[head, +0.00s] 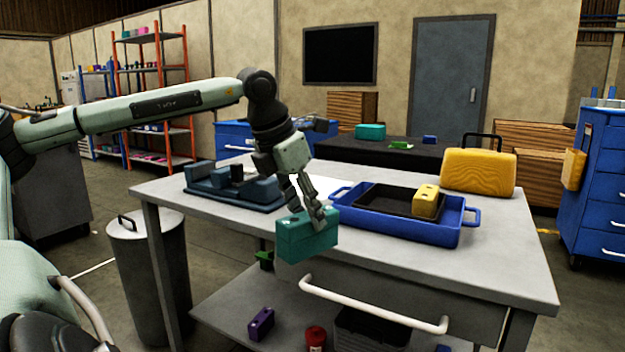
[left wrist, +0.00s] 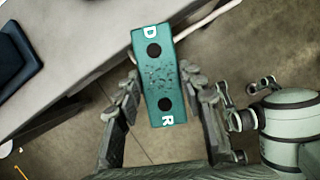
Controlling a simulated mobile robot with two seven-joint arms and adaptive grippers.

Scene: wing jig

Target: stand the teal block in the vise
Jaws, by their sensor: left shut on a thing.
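The teal block (head: 307,238) is held in my left gripper (head: 311,212), in front of the table's front edge in the head view. In the left wrist view the teal block (left wrist: 158,75) sits between the two fingers of the left gripper (left wrist: 160,84); its face shows two dark holes and the letters D and R. Floor shows around it there. The vise (head: 217,181) is a dark blue fixture at the table's back left, with a dark upright part on it. The block is apart from the vise. My right gripper is not in view.
A blue tray (head: 443,234) holding a black tray (head: 375,200) and a yellow block (head: 425,201) stands on the table (head: 506,262) at right. A yellow case (head: 478,172) stands behind it. A lidded bin (head: 128,224) is left of the table. A white handle (head: 375,308) juts from its front.

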